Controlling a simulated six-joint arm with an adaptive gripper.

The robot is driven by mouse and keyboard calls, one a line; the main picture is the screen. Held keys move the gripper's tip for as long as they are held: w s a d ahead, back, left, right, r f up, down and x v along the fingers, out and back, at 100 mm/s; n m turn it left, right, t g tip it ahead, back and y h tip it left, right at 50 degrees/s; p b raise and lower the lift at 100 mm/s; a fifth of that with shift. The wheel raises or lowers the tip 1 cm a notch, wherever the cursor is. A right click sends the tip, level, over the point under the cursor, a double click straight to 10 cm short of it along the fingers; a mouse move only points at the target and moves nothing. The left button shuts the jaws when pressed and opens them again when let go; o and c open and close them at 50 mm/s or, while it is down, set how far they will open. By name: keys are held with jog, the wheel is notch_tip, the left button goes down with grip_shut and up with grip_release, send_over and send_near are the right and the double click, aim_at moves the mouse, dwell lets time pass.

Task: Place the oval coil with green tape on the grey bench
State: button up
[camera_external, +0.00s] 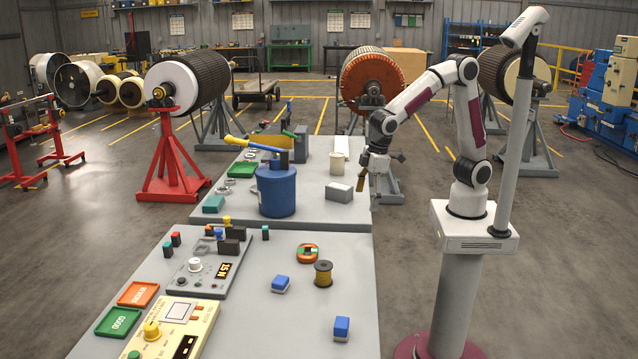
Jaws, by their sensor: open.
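The oval coil with green tape (307,253) is a small orange-red ring with green patches. It lies flat on the near grey bench (235,325), towards its far right part. My gripper (368,188) hangs pointing down beside the right edge of the far grey bench (325,208), beyond the coil and to its right. It is open, is well apart from the coil, and holds nothing that I can make out. The fingers are small and dark in this view.
A copper-coloured wire spool (323,273) stands close to the coil's right. A control box (200,272), trays and a yellow meter (170,328) fill the left. A blue pot (277,190) and grey box (339,192) stand on the far bench.

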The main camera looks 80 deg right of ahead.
aim_at(311, 247)
jog(key=shift+m+t, duration=0.4)
jog(key=w+a+f, duration=0.2)
jog(key=w+a, duration=0.1)
jog(key=w+a+f, duration=0.2)
jog(key=w+a, duration=0.1)
jog(key=a, duration=0.1)
jog(key=w+a+f, duration=0.2)
jog(key=a, duration=0.2)
jog(key=shift+w+f, duration=0.4)
jog(key=w+a, duration=0.2)
jog(key=shift+w+f+m+t, duration=0.1)
jog(key=shift+w+m+t, duration=0.2)
jog(key=shift+m, duration=0.1)
jog(key=w+r, duration=0.1)
jog(key=w+a+m, duration=0.1)
jog(key=w+r+m+t, duration=0.1)
jog(key=shift+w+a+r, duration=0.25)
jog(key=shift+a+r, duration=0.05)
jog(key=shift+a, duration=0.05)
jog(key=shift+x, duration=1.3)
jog(key=shift+f, duration=0.1)
jog(key=shift+a+x, duration=0.1)
jog(key=shift+x, duration=1.15)
jog(key=shift+a+x, duration=0.15)
jog(key=shift+x, duration=1.05)
jog(key=shift+s+f, duration=0.1)
jog(key=shift+c, duration=0.3)
